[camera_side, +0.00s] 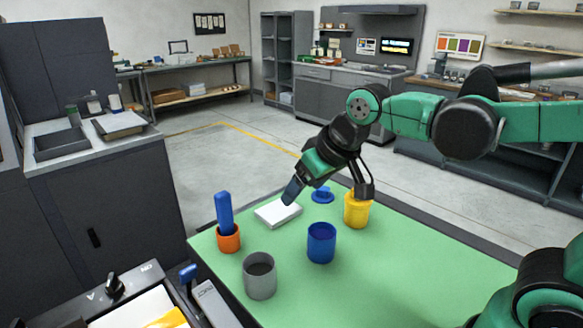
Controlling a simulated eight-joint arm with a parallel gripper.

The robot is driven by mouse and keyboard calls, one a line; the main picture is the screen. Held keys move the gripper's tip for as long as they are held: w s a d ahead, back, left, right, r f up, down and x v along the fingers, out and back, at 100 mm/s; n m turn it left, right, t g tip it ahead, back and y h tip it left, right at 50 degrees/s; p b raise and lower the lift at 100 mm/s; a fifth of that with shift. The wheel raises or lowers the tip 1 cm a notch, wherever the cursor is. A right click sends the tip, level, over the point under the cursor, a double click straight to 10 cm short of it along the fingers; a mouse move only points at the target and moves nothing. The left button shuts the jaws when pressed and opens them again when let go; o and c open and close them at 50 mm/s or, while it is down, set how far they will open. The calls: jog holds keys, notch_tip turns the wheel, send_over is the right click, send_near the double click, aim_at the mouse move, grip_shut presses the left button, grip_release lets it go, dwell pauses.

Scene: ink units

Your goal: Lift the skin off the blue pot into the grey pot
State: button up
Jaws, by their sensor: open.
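The blue pot (321,246) stands open and upright near the middle of the green table. The grey pot (260,280) stands open and upright to its front left. No skin can be made out inside the blue pot from this angle. My gripper (328,191) is open, above the back of the table, behind the blue pot and apart from it. One finger is over the white block, the other is close above or in front of the yellow pot; I cannot tell if it touches. A blue lid-like disc (322,196) with a knob lies below the gripper.
A white flat block (278,213) lies behind the pots. An orange cup (229,240) at the left holds an upright blue-handled tool (224,212). A yellow pot (356,213) stands behind and right of the blue pot. The table's right front (400,275) is clear.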

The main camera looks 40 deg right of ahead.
jog(key=g, duration=0.1)
send_near(224, 195)
notch_tip(224, 195, down, 3)
jog(key=s+d, duration=0.2)
jog(key=d, duration=0.1)
jog(key=shift+g, duration=0.4)
jog(key=w+a, duration=0.1)
jog(key=w+f, duration=0.1)
jog(key=w, duration=0.1)
jog(key=w+a, duration=0.1)
jog(key=shift+w+a+f, duration=0.15)
jog(key=shift+a+f, duration=0.2)
jog(key=shift+w+a+f, duration=0.15)
jog(key=shift+w+f, duration=0.05)
jog(key=shift+w, duration=0.1)
jog(key=shift+x, duration=2.95)
jog(key=shift+c, duration=0.2)
grip_shut()
